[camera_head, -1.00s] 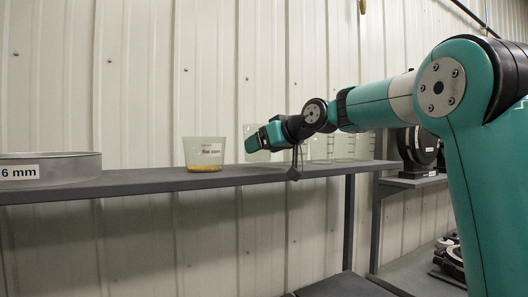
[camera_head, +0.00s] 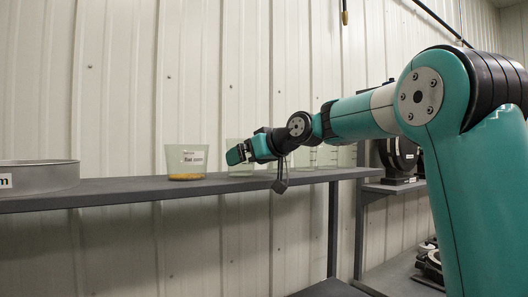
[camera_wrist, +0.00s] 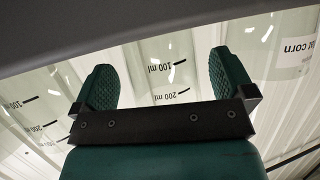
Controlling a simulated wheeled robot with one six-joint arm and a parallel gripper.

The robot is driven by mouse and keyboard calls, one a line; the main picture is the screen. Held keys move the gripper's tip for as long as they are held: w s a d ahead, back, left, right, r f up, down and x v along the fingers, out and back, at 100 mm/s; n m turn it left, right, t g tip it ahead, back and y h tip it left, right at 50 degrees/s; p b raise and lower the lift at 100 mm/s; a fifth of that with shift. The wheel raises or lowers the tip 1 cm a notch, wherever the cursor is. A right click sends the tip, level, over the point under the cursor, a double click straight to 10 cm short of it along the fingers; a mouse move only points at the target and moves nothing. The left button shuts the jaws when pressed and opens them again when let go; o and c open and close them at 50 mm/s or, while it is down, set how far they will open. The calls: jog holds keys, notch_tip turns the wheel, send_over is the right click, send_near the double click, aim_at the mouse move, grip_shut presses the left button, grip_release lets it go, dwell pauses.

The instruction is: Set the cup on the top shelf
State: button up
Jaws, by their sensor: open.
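Several clear graduated cups stand on the dark shelf (camera_head: 110,190). One, labelled "flat corn" (camera_head: 187,161), holds yellow grain at its bottom; its label edge shows at the right of the wrist view (camera_wrist: 291,60). Another clear cup (camera_wrist: 158,70), with 100 ml and 200 ml marks, shows between my finger pads in the wrist view. My gripper (camera_head: 234,154) is open, right of the corn cup, at the level of the cups. In the wrist view my gripper (camera_wrist: 164,84) has its two green pads wide apart. Whether they touch the cup between them I cannot tell.
A round metal sieve (camera_head: 38,175) with a partly cut-off label sits at the shelf's left end. Bare shelf lies between it and the corn cup. A dark round device (camera_head: 398,160) stands on a lower shelf at the right. A ribbed wall is behind.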

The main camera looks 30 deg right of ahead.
jog(key=b+v, duration=0.3)
jog(key=v, duration=0.8)
jog(key=shift+s, duration=0.2)
